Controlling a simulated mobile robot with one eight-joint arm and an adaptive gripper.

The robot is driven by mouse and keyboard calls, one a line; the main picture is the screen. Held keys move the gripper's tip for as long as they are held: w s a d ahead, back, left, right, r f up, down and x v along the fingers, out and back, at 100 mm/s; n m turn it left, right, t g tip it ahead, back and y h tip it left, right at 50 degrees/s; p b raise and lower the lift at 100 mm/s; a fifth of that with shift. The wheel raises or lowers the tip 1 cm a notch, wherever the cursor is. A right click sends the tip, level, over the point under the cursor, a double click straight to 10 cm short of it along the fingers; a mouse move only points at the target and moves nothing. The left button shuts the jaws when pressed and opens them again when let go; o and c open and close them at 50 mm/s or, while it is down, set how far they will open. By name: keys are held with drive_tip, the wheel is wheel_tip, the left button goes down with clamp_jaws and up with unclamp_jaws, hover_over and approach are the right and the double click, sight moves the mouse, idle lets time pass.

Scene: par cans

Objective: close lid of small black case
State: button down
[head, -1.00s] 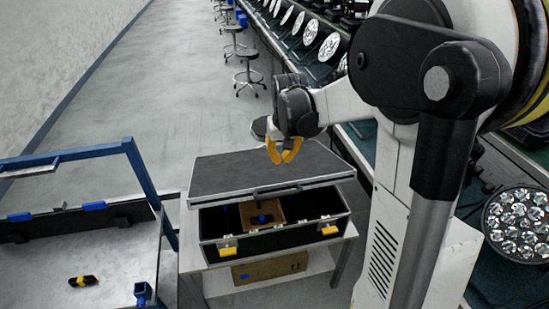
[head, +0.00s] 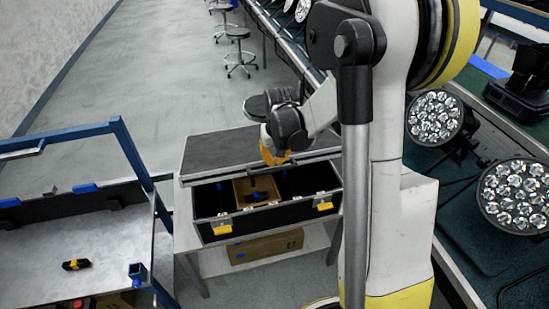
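The small black case (head: 287,215) stands on a light table in the middle of the head view. It has metal edges and two yellow latches on its front. Its lid (head: 215,152) is partly raised, tilted over the back of the case, with the front side open. A wooden box (head: 243,190) and dark compartments show inside. My gripper (head: 273,158), with yellow fingers, is at the lid's front edge, near its handle. The fingers look close together, but whether they touch or grip the lid cannot be told.
A cart (head: 95,240) with blue posts stands at the left, with a small black and yellow item (head: 76,264) on it. A workbench with several round lights (head: 516,195) runs along the right. Stools (head: 240,50) stand behind on open floor. A cardboard box (head: 265,247) lies under the case.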

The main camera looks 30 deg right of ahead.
drive_tip(key=s+f+b, duration=0.2)
drive_tip(key=f+b, duration=0.5)
drive_tip(key=f, duration=0.2)
drive_tip(key=s+a+f+t+b, duration=0.1)
drive_tip(key=s+f+b, duration=0.2)
drive_tip(key=f+b, duration=0.4)
drive_tip(key=shift+s+a+f+b, duration=0.15)
drive_tip(key=shift+a+f+b, duration=0.15)
drive_tip(key=shift+f, duration=0.6)
drive_tip(key=p+v, duration=0.7)
drive_tip(key=v, duration=0.6)
drive_tip(key=shift+s+a, duration=0.15)
drive_tip(key=shift+s, duration=0.25)
drive_tip(key=shift+a, duration=0.1)
